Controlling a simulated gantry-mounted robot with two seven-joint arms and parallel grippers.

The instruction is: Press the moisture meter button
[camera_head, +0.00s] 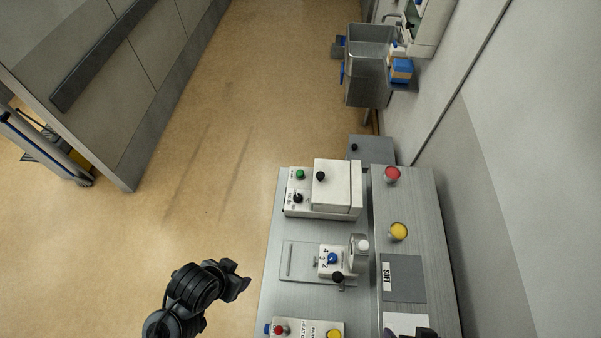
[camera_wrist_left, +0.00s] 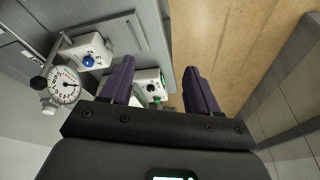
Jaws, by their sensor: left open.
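A small white box (camera_head: 331,262) with a blue button (camera_head: 332,258) stands on the grey bench; it looks like the moisture meter, though no readable label confirms this. In the left wrist view the blue button (camera_wrist_left: 89,61) is at upper left, beside a round dial gauge (camera_wrist_left: 62,87) with a dark-knobbed lever. My left gripper (camera_head: 240,275) is open and empty, left of the bench edge and apart from the box. Its two dark fingers (camera_wrist_left: 158,66) are spread in the wrist view. A dark piece at the bottom edge of the head view may be my right gripper (camera_head: 411,333).
A white box with a green button (camera_head: 300,174) and black knobs stands behind. Red (camera_head: 392,174) and yellow (camera_head: 398,231) buttons sit on the right ledge. A front panel (camera_head: 307,329) has more buttons. A sink (camera_head: 369,62) is at the back.

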